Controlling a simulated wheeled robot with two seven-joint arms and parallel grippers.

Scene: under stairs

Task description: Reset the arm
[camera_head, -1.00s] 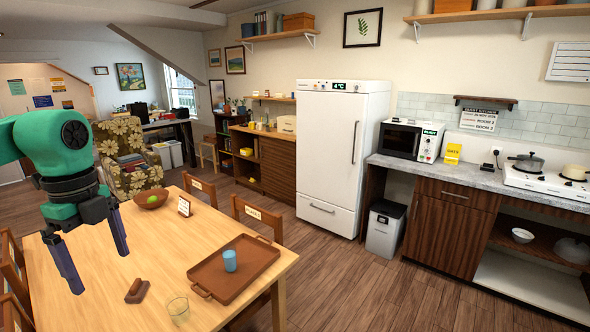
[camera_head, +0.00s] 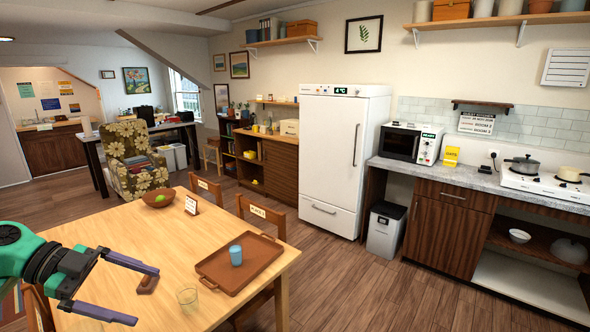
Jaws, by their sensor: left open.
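My left gripper (camera_head: 132,291) is at the lower left, over the near left part of the wooden table (camera_head: 135,238). Its two dark fingers are spread apart and point to the right, with nothing between them. The green arm link behind it comes in from the left edge. My right gripper is not in the picture.
Chairs (camera_head: 262,215) stand along the table's far side.

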